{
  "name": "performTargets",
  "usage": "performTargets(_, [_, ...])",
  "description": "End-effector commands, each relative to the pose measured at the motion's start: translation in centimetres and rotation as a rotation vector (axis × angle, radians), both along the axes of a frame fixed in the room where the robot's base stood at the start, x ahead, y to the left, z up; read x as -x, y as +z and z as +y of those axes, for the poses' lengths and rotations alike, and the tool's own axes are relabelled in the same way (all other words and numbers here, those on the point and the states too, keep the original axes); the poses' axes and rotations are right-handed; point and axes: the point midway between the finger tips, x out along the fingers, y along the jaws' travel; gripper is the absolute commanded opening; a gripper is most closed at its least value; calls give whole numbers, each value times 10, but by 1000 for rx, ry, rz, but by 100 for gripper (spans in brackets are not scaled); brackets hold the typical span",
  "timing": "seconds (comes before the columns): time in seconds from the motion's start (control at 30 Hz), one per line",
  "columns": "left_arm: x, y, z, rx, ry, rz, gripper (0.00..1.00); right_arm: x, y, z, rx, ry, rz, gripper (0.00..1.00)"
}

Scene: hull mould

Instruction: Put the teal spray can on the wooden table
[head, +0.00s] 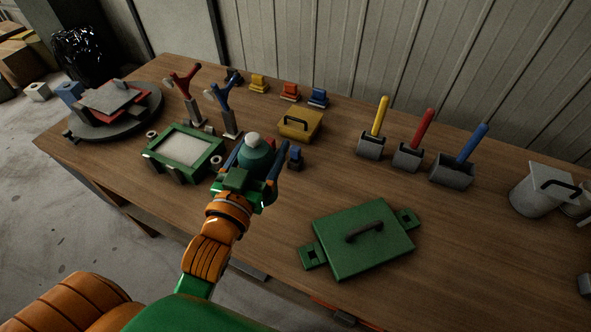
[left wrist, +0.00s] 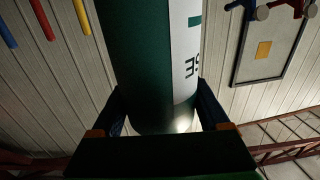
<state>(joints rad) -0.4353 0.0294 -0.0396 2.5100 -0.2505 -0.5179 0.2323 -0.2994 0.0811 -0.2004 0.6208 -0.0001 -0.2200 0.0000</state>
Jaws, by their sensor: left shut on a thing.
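The teal spray can (head: 256,153) has a white cap and is held in my left gripper (head: 261,166). In the head view I look down on its top, and the gripper hides much of its body. In the left wrist view the can (left wrist: 150,60) fills the middle, dark teal with a white label, between the two fingers (left wrist: 160,118). The gripper is shut on it. The wooden table (head: 270,215) lies beneath the gripper. I cannot tell whether the can's base touches the table. My right gripper is not in view.
A green frame (head: 215,150) stands left of the gripper, and a small blue block (head: 295,158) is close on its right. A green lid (head: 362,240) lies front right. Scoops (head: 408,157) with coloured handles stand farther right. Bare wood lies between the lid and the scoops.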

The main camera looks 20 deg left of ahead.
Motion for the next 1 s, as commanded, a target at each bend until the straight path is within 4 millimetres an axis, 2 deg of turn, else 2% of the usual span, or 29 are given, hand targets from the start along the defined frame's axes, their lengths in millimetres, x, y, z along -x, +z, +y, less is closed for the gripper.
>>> performTargets(0.03, [-8,-16,9,-12,0,-12,0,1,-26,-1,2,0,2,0])
performTargets(0.1, [-20,-31,24,-13,1,-16,0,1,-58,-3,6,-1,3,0])
performTargets(0.2, [-40,-44,49,-15,5,-10,0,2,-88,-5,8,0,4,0])
performTargets(0.23, [-47,-38,57,-13,5,0,0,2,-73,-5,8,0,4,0])
performTargets(0.27, [-53,-40,65,-10,7,2,0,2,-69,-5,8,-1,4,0])
performTargets(0.3, [-60,-53,72,-6,6,4,0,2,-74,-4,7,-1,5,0])
performTargets(0.4, [-72,-76,86,-4,5,1,0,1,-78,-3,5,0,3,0])
performTargets(0.6, [-85,-100,102,-3,4,0,0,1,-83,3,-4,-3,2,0])
performTargets(0.73, [-85,-124,101,-1,3,1,0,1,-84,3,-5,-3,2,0])
performTargets(1.0, [-84,-127,100,-3,2,-3,0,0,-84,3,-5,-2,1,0])
